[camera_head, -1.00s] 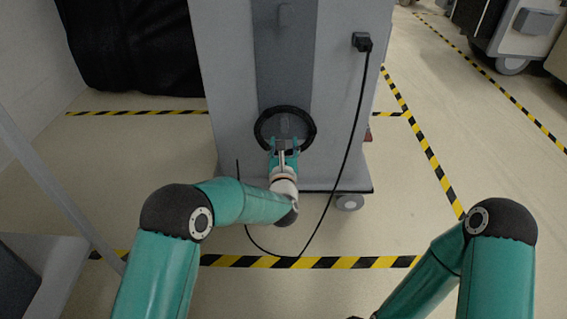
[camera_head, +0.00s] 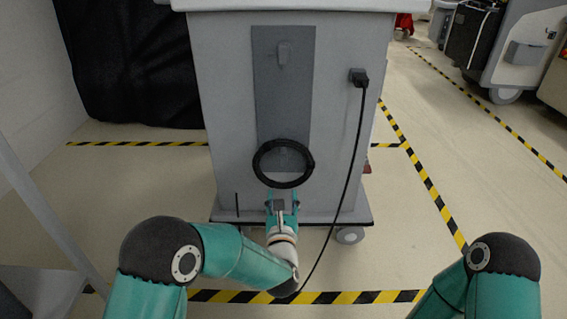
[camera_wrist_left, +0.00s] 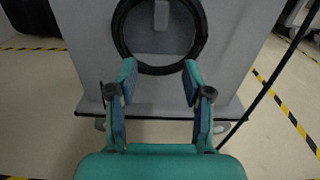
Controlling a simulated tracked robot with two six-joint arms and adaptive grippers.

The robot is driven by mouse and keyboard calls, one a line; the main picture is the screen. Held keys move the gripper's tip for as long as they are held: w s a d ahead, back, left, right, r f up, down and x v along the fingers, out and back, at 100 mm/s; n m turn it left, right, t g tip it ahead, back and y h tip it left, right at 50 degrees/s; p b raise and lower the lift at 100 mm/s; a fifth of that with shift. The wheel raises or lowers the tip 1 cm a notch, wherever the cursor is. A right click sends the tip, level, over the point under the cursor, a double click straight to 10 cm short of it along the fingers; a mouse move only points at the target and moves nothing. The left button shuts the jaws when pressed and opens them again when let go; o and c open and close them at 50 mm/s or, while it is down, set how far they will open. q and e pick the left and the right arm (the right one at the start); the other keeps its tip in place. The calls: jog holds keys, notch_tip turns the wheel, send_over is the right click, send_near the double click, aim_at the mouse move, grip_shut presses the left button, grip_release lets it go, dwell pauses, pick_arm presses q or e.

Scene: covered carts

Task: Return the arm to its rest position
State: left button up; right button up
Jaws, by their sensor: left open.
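My left gripper (camera_head: 283,198) is open and empty in front of the lower part of a grey cart (camera_head: 226,120). Its two teal fingers also show spread apart in the left wrist view (camera_wrist_left: 160,84). A black cable coil (camera_head: 283,184) hangs on the cart's darker grey panel (camera_head: 283,105), just above and beyond the fingertips, with a gap between. The coil also shows in the left wrist view (camera_wrist_left: 122,32). My right arm (camera_head: 497,275) comes in at the lower right; its gripper is out of view.
A black plug (camera_head: 359,77) sits in the cart's side, and its cord (camera_head: 350,165) hangs down to the floor. Yellow-black tape (camera_head: 345,297) marks the floor. A black cover (camera_head: 130,65) stands at the back left. Another cart (camera_head: 520,55) is at the far right. The right floor is clear.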

pick_arm(q)
jog(key=shift+a, duration=0.1)
jog(key=s+a+f+g+y+p, duration=0.1)
jog(key=a+f+g+p, duration=0.15)
jog(key=a, duration=0.45)
jog(key=a+f+g+y+p, duration=0.1)
jog(key=a+f+y+p, duration=0.1)
jog(key=a+f, duration=0.35)
jog(key=s+a+f+m+g+h+p, duration=0.1)
jog(key=s+a+f+m+g+h, duration=0.1)
jog(key=s+a+f+m+g, duration=0.25)
jog(key=s+d+f+m+g+h+p, duration=0.1)
jog(key=s+d+f+m+g+h, duration=0.15)
jog(key=s+m, duration=0.75)
jog(key=s+d+f+m+g+h, duration=0.1)
jog(key=s+f+m+g, duration=0.3)
jog(key=s+m, duration=0.55)
jog(key=s+d+f+m+g+h+p, duration=0.1)
jog(key=s+d+f+m+g+h, duration=0.15)
jog(key=s+m, duration=0.7)
notch_tip(320, 180, up, 37)
jog(key=y+p, duration=0.1)
jog(key=p, duration=3.6)
jog(key=shift+s+r+m+p, duration=0.15)
jog(key=shift+r+m+p, duration=0.05)
jog(key=shift+m+p, duration=0.2)
